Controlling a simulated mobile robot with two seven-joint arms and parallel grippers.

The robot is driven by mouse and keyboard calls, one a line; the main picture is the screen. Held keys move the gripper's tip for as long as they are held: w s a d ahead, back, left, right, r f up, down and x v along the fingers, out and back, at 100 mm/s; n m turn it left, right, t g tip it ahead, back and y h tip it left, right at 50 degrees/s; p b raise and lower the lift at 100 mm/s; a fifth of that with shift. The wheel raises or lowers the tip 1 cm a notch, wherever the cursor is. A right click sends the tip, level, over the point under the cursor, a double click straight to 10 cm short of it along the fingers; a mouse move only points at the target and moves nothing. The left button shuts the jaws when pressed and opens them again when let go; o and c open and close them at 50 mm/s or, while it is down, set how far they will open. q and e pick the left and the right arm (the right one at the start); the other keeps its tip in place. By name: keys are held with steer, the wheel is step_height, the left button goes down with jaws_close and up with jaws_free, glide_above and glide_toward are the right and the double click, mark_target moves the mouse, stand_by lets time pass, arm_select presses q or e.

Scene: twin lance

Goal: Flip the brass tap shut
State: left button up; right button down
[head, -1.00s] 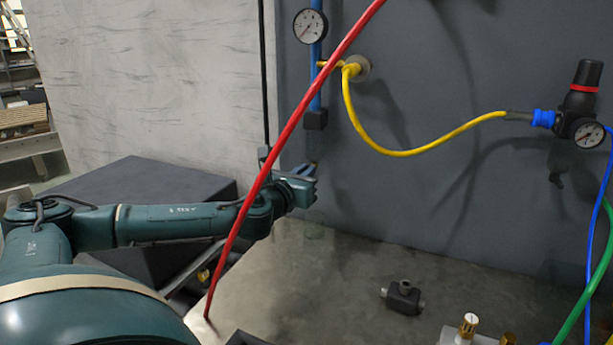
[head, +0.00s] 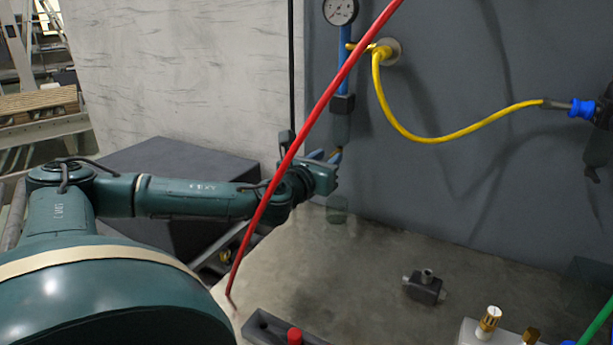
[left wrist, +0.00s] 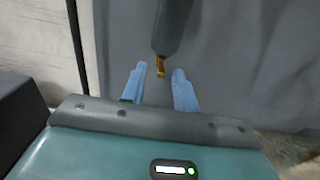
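The small brass tap (head: 339,150) hangs at the lower end of a dark, see-through bowl (head: 341,125) on the blue pipe. In the left wrist view the tap (left wrist: 160,67) shows below the dark bowl (left wrist: 173,28), in line with the gap between my fingers. My left gripper (head: 327,157) is at the tap's height, close to it. The left wrist view shows its two blue fingers (left wrist: 159,80) apart with nothing held. I cannot tell whether the fingers touch the tap. My right gripper is out of view.
A red hose (head: 300,140) crosses in front of my left forearm. A clear cup (head: 337,209) stands on the bench (head: 350,265) below the tap. A yellow hose (head: 430,138) runs along the grey panel. A dark fitting (head: 424,288) lies on the bench.

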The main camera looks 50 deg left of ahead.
arm_select(q)
steer(key=v, duration=1.1)
steer(key=shift+s+d+b, duration=0.15)
steer(key=shift+s+b, duration=0.15)
steer(key=shift+s, duration=0.1)
